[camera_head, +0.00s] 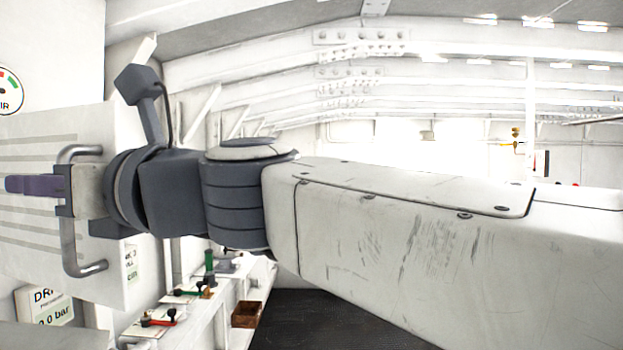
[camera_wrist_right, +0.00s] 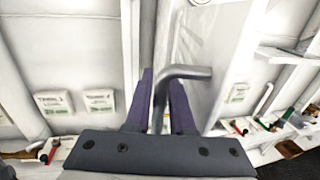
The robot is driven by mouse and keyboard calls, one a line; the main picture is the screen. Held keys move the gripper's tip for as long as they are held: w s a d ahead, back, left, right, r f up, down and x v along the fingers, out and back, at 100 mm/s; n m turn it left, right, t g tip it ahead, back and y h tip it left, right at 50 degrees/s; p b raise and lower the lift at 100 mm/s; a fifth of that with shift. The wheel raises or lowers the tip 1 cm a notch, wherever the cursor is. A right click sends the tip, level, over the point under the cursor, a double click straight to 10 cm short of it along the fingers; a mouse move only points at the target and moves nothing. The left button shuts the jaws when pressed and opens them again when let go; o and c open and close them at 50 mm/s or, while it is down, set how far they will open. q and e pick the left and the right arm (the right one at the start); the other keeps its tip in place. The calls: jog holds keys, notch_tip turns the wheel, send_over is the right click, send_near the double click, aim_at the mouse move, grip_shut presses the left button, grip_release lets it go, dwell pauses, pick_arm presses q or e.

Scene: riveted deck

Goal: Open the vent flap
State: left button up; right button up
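The vent flap (camera_head: 30,140) is a pale louvred panel at the left of the head view, with a bent grey bar handle (camera_head: 76,262) standing off it. My right gripper (camera_head: 35,186) reaches it from the right, its purple fingers across the middle of the handle. In the right wrist view the handle's bar (camera_wrist_right: 184,72) runs down between the two fingers (camera_wrist_right: 163,105), which lie close on both sides of it; they look shut on it. The flap's angle is hard to tell. My left gripper is not in view.
A pressure gauge (camera_head: 9,91) is on the wall at far left, with a label plate (camera_head: 46,306) below. Beyond the flap, a shelf carries red-handled (camera_head: 160,317) and green-handled (camera_head: 209,262) valves and a brown box (camera_head: 246,314). Dark floor (camera_head: 330,325) lies beneath my arm.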

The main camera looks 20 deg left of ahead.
dwell(0.3)
jog(key=w+d+b, duration=0.1)
jog(key=d+b, duration=0.3)
jog(key=d, duration=0.6)
jog(key=shift+d, duration=0.15)
